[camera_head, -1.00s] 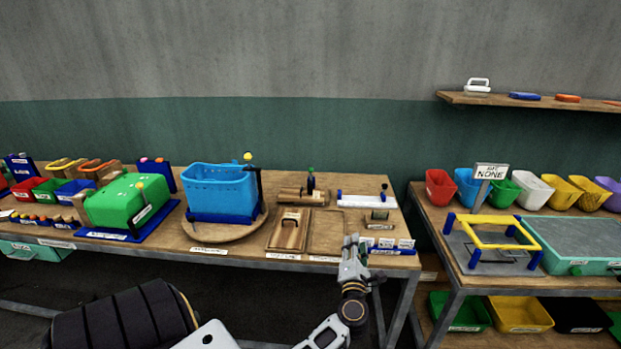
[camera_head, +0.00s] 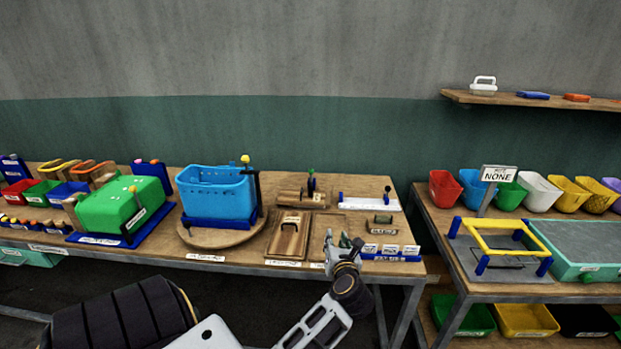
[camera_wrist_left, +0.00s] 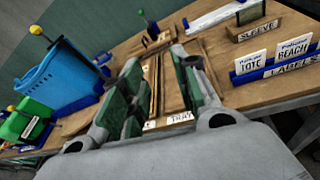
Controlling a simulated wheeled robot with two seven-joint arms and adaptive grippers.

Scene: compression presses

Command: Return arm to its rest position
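My left gripper (camera_head: 342,243) is over the front edge of the wooden table (camera_head: 160,256), in front of a shallow wooden tray. In the left wrist view its two green-padded fingers (camera_wrist_left: 158,75) stand apart with nothing between them. The tray (camera_wrist_left: 172,85) shows beyond the gap. My left arm reaches up from the bottom of the head view. My right gripper is in neither current view.
A blue label holder (camera_head: 391,257) stands just right of the gripper. A blue basket (camera_head: 213,195) on a round board and a green press (camera_head: 118,205) stand left. A second table (camera_head: 440,225) with a yellow frame (camera_head: 492,239) is right, past a gap.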

